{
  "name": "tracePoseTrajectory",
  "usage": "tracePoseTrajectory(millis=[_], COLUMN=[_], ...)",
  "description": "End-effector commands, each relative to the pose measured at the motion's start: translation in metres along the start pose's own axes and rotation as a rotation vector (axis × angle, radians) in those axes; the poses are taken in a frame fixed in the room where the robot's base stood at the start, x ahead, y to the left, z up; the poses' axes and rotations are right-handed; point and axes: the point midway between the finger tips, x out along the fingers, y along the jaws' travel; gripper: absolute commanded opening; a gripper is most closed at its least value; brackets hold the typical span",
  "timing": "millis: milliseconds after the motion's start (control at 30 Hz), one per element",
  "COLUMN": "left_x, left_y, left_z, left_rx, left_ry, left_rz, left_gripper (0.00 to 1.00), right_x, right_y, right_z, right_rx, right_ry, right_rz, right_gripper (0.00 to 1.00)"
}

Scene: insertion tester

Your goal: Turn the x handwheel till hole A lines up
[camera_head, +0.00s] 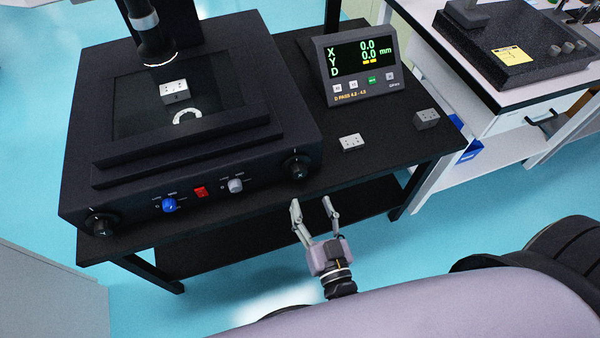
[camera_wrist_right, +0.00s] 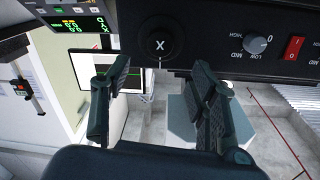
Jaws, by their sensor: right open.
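The x handwheel (camera_head: 297,166) is a black knob at the right end of the dark tester's front panel. In the right wrist view it is a round black knob marked X (camera_wrist_right: 160,45), just beyond the fingertips. My right gripper (camera_head: 311,202) is open and empty, below and in front of the handwheel, apart from it. In the right wrist view its two fingers (camera_wrist_right: 161,80) stand wide apart below the knob. A pale block with small holes (camera_head: 174,92) sits on the tester stage under the lens; I cannot tell which hole is A. My left gripper is not in view.
A display (camera_head: 362,68) reads X 0.0, Y 0.0 mm, with yellow dashes beside D. Two small blocks (camera_head: 351,142) (camera_head: 427,118) lie on the black table at right. The panel also has a blue knob (camera_head: 169,204), red switch (camera_head: 200,191), grey knob (camera_head: 235,185) and left handwheel (camera_head: 100,224).

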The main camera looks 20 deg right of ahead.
Motion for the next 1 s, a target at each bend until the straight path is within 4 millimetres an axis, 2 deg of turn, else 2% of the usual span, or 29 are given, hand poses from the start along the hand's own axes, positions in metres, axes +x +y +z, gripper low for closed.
tracePoseTrajectory(millis=[33, 200, 433, 600, 867, 1000], left_x=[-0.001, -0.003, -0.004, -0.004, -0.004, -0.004], left_y=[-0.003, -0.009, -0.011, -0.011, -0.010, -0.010], left_z=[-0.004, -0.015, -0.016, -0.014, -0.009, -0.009], left_rx=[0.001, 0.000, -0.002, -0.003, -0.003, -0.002], left_ry=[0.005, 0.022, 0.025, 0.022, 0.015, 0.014], left_rz=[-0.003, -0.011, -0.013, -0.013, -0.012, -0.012], left_gripper=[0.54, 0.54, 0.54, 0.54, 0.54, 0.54], right_x=[0.013, 0.049, 0.084, 0.094, 0.095, 0.095], right_y=[-0.001, 0.000, 0.000, 0.000, 0.000, 0.000], right_z=[-0.002, -0.001, 0.000, 0.000, 0.001, 0.001], right_rx=[0.002, 0.001, 0.001, 0.001, 0.001, 0.001], right_ry=[0.005, 0.003, 0.000, -0.001, -0.002, -0.001], right_rz=[0.000, 0.000, 0.000, 0.000, 0.000, 0.000], right_gripper=[0.54, 0.54, 0.54, 0.54, 0.54, 0.46])
